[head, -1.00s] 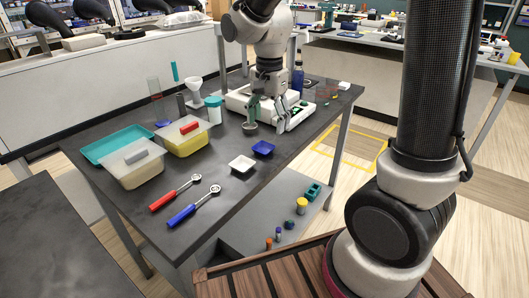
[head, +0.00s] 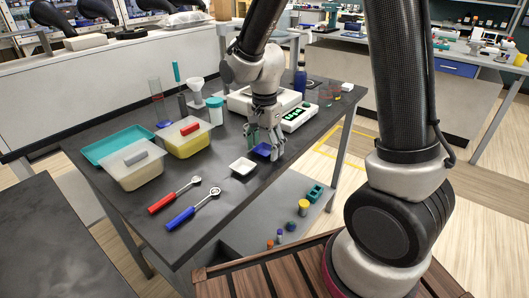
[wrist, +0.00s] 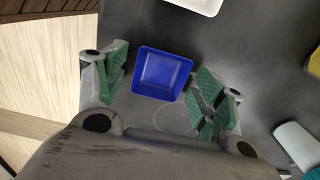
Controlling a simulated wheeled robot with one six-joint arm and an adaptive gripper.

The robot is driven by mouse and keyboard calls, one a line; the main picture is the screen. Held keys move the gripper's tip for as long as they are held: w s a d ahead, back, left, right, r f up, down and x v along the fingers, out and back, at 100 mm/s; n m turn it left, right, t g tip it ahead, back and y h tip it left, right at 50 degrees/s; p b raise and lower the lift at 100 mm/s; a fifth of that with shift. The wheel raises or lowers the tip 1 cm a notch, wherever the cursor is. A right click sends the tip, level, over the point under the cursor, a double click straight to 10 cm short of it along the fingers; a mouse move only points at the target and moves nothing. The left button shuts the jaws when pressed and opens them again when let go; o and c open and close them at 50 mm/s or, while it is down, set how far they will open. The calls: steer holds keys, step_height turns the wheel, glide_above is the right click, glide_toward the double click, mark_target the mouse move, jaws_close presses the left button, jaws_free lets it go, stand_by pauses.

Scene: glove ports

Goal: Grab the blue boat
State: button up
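The blue boat is a small square open dish (head: 262,150) on the dark table, close to its front edge. In the wrist view the blue boat (wrist: 161,74) lies between the two green-padded fingers, with dark table showing on both sides. My gripper (head: 264,143) is open and points down over the boat, one finger to each side. The wrist view also shows my open gripper (wrist: 163,80). I cannot tell whether the fingertips are down to the boat's rim height. Nothing is held.
A white dish (head: 242,166) lies just left of the blue boat. A scale (head: 297,116) stands behind right, and a white jar with a teal lid (head: 215,112) behind left. Red (head: 172,196) and blue-handled tools (head: 190,211) lie front left. Lidded tubs (head: 136,166) stand farther left.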

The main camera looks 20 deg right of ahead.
steer(key=c, duration=0.5)
steer(key=shift+o, duration=0.2)
